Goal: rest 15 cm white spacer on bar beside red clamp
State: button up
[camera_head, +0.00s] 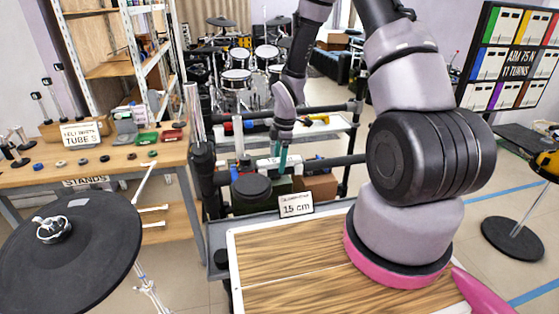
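My gripper (281,160), with teal fingertips, points down over the rack beyond the wooden board. It is small and side-on here, so I cannot tell whether it is open or shut. A black bar (335,161) runs across just behind or beside the fingertips; a second black bar (335,107) runs higher and farther back. I cannot single out the white 15 cm spacer. A "15 cm" sign (296,204) stands in front of the bars.
A wooden board (290,262) lies in front, beside my arm's base. A black drum pad (65,250) is at left. A wooden workbench (105,170) holds small parts and a "TUBE S" sign (80,134). A dark round knob or pad (251,187) sits below the lower bar.

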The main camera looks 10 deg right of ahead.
notch_tip(320, 180, up, 11)
jog(key=d, duration=0.1)
jog(key=shift+d, duration=0.15)
dwell(0.4)
dwell(0.4)
